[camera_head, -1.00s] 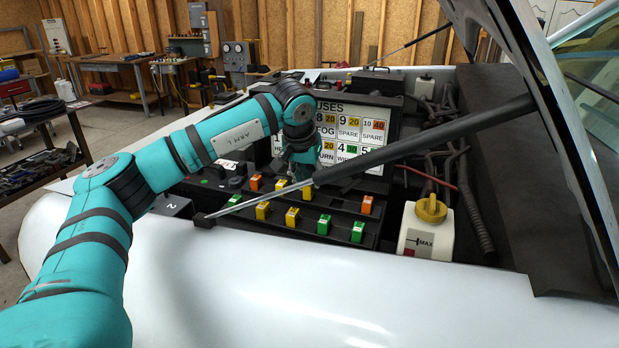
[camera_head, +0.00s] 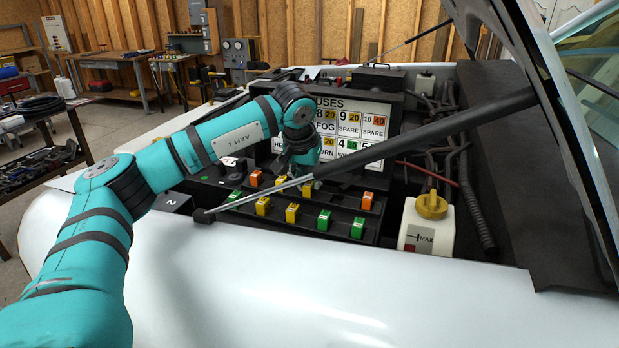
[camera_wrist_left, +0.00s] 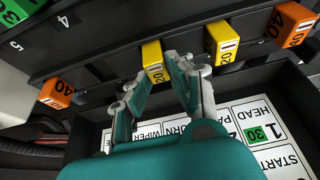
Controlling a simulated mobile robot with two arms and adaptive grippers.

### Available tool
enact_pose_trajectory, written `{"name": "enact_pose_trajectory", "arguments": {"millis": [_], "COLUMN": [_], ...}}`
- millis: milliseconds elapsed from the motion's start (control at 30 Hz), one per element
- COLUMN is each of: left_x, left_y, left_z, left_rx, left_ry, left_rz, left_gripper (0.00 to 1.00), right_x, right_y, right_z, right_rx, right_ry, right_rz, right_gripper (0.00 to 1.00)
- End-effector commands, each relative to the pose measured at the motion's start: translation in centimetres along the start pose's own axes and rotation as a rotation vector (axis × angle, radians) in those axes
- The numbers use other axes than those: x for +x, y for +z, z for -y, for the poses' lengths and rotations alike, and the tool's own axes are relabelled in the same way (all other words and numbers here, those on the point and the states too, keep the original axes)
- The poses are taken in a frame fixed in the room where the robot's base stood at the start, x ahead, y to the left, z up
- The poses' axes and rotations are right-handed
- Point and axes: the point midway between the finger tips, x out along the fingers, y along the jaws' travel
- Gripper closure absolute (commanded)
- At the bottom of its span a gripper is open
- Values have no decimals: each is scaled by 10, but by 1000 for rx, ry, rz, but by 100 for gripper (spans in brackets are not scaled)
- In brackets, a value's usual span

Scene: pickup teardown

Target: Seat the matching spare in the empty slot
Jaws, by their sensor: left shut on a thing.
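My left gripper (camera_head: 303,178) is low over the back row of the fuse box, partly behind the grey prop rod. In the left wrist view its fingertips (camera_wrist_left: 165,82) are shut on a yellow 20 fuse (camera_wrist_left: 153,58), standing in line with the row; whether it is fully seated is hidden. To its right there is another yellow 20 fuse (camera_wrist_left: 221,42), then an orange 40 fuse (camera_wrist_left: 291,25). To its left is a bare gap (camera_wrist_left: 105,75), then an orange fuse (camera_wrist_left: 55,91). The right gripper is not in view.
The front row holds yellow and green fuses, such as a green one (camera_head: 357,228). The label board (camera_head: 358,120) stands close behind the fuses. The prop rod (camera_head: 400,150) crosses over the box. A white reservoir with a yellow cap (camera_head: 431,206) stands at right.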

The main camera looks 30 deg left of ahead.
Motion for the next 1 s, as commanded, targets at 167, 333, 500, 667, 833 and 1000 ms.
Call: {"name": "enact_pose_trajectory", "arguments": {"millis": [167,333,500,667,833,1000], "left_x": [0,0,0,-7,-34,-72], "left_y": [0,0,0,-1,-1,-1], "left_z": [0,0,0,0,0,0], "left_rx": [0,0,0,0,0,-1], "left_ry": [0,0,0,1,2,2], "left_rz": [-1,-1,-1,-3,-5,-4], "left_gripper": [72,54,54,54,54,54], "right_x": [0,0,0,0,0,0], "right_y": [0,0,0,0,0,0], "right_z": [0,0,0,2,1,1], "right_rx": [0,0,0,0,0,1], "right_ry": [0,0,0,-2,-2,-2], "right_rz": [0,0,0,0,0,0], "right_gripper": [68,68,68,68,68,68]}}
